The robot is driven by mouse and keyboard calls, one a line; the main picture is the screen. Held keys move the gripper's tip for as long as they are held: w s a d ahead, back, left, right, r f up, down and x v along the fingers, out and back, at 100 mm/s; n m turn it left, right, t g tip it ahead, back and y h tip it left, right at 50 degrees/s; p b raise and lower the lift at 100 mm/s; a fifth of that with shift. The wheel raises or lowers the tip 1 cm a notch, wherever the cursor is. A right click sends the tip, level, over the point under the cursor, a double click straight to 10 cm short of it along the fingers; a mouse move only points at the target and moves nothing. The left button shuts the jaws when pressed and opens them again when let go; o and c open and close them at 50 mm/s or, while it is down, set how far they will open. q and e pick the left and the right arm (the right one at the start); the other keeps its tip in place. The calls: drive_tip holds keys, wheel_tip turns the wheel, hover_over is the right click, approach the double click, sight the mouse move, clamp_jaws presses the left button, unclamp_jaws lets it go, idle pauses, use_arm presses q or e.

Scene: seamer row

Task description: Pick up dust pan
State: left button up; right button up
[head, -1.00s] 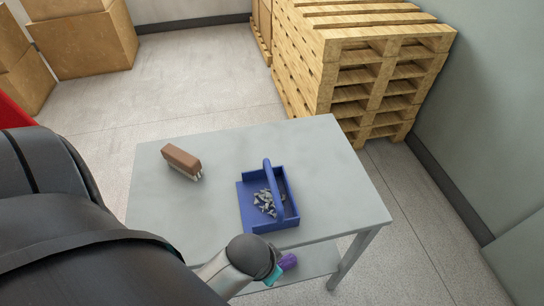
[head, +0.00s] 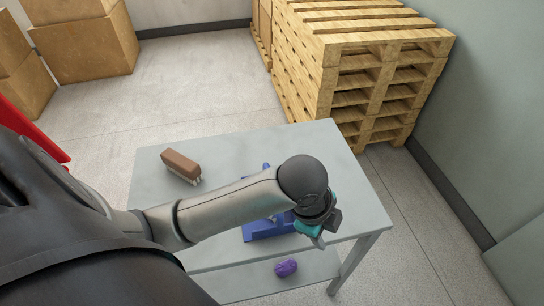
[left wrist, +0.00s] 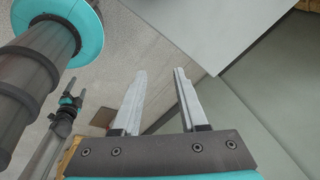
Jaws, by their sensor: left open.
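The blue dust pan (head: 262,231) lies on the grey table. My left arm crosses in front of it and hides most of it, including the grey scraps seen in it earlier. My left gripper (head: 318,240) is open and empty at the pan's right side, above the table's front right part. I cannot tell whether it touches the pan. In the left wrist view its two fingers (left wrist: 160,73) stand apart with nothing between them, and the pan does not show. What looks like my right gripper (left wrist: 70,103) is small at the left there, its opening unclear.
A brown brush (head: 181,166) lies at the table's (head: 235,150) back left. A purple object (head: 286,268) is on the lower shelf. Stacked pallets (head: 345,75) stand behind the table, close to the right wall. Cardboard boxes (head: 85,45) stand at the back left.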

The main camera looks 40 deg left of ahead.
use_arm(q)
drive_tip(key=w+a+r+m+g+y, duration=0.1)
drive_tip(key=w+a+r+m+y, duration=0.1)
drive_tip(key=w+a+r+m, duration=0.3)
drive_tip(key=w+a+r+m+g+y, duration=0.15)
drive_tip(key=a+m, duration=0.25)
drive_tip(key=a, duration=0.4)
drive_tip(key=shift+t, duration=0.25)
drive_tip(key=f+b, duration=0.1)
drive_tip(key=f, duration=0.2)
drive_tip(key=f+b, duration=0.1)
drive_tip(key=f, duration=0.3)
drive_tip(key=w+f+b, duration=0.1)
drive_tip(key=f, duration=0.2)
drive_tip(key=shift+a+f, duration=0.35)
drive_tip(key=shift+a, duration=0.05)
drive_tip(key=f, duration=0.1)
drive_tip(key=f+b, duration=0.1)
drive_tip(key=f, duration=0.1)
drive_tip(key=w+f+b, duration=0.1)
drive_tip(key=f, duration=0.1)
drive_tip(key=shift+d, duration=0.15)
drive_tip(key=shift+c, duration=0.6)
clamp_jaws()
